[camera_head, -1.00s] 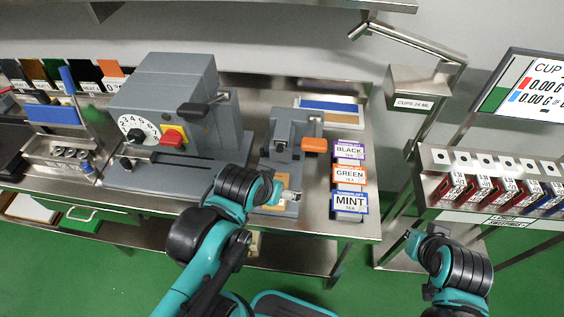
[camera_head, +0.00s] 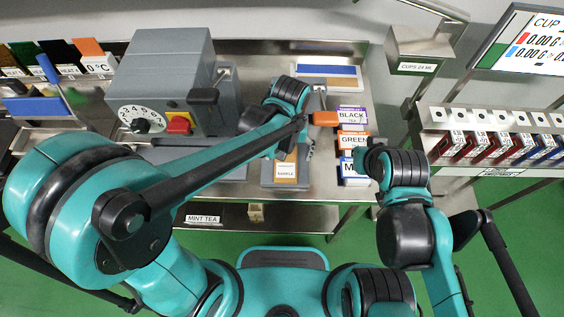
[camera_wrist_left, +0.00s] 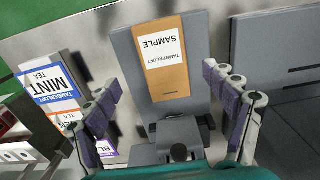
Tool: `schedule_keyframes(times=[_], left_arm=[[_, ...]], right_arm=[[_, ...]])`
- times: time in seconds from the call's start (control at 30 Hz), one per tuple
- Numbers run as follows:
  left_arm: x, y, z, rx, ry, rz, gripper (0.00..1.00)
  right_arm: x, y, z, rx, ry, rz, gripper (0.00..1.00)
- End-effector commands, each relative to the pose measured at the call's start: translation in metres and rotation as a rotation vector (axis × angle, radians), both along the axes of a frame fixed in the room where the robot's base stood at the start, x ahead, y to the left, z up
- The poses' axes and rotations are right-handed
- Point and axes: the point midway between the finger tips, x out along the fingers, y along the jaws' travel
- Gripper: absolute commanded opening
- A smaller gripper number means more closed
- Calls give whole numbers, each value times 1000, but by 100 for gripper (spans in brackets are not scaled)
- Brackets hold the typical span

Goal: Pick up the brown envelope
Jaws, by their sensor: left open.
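The brown envelope (camera_wrist_left: 172,88) with a white SAMPLE label lies flat on the grey bed of a small press in the left wrist view. It also shows in the head view (camera_head: 286,172), partly covered by my left arm. My left gripper (camera_wrist_left: 160,78) is open, its fingers on either side of the envelope in the wrist view, with nothing between them. In the head view my left forearm hides its fingertips. My right gripper (camera_head: 362,160) is beside the tea boxes at the right; its finger opening is unclear.
Black, green and mint tea boxes (camera_head: 350,141) stand right of the press, near my right gripper. A large grey machine (camera_head: 165,85) with a dial is at the left. The press has an orange handle (camera_head: 325,118). A rack of red and blue boxes (camera_head: 490,145) is at the right.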

Motion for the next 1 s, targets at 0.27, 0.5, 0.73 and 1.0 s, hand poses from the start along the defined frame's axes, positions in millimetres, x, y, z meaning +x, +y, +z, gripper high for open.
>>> schedule_keyframes(times=[0.27, 0.5, 0.73, 1.0], left_arm=[[4, 5, -43, -1, -1, 0, 84], [4, 5, -54, -1, -1, 0, 84], [4, 5, -53, -1, -1, 0, 58], [4, 5, -53, -1, -2, 0, 40]], right_arm=[[0, 0, -20, 0, 0, 0, 0], [0, 0, -22, 0, 0, 0, 0], [0, 0, -22, 0, 0, 0, 0], [0, 0, -22, 0, 0, 0, 0]])
